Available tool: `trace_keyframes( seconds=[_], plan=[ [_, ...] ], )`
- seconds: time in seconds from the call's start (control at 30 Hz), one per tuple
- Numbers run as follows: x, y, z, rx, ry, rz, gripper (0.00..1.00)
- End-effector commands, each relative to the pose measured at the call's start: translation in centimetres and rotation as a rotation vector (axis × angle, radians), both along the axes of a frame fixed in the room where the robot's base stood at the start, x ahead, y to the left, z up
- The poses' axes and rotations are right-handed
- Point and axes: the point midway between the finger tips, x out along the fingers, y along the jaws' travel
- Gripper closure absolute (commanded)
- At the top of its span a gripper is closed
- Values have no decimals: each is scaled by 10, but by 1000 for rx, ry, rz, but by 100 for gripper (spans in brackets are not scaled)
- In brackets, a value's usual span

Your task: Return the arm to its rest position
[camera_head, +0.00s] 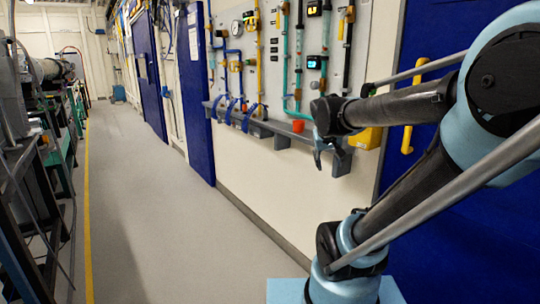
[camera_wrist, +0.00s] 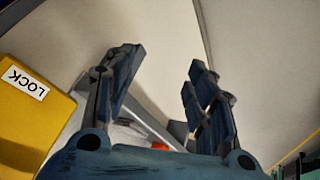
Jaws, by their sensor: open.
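My arm reaches in from the right side of the head view, extended toward the wall shelf. My gripper (camera_head: 320,152) hangs at the arm's end in front of the shelf (camera_head: 283,131), partly hidden by the wrist. In the wrist view my gripper (camera_wrist: 163,62) has its two fingers spread apart with nothing between the tips. The pale wall shows beyond them.
A yellow box (camera_head: 368,138) is close behind the wrist; its LOCK label (camera_wrist: 26,83) shows in the wrist view. A red-orange cup (camera_head: 298,126) stands on the shelf. Pipes and gauges line the panel above. The grey aisle floor (camera_head: 160,220) is clear.

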Motion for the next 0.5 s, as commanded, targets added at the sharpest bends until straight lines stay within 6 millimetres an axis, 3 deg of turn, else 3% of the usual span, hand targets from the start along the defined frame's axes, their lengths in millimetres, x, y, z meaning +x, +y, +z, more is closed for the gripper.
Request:
trace_keyframes(
  seconds=[0.5],
  plan=[
    [-34, 19, -24, 230, -87, 25, 49]
  ],
)
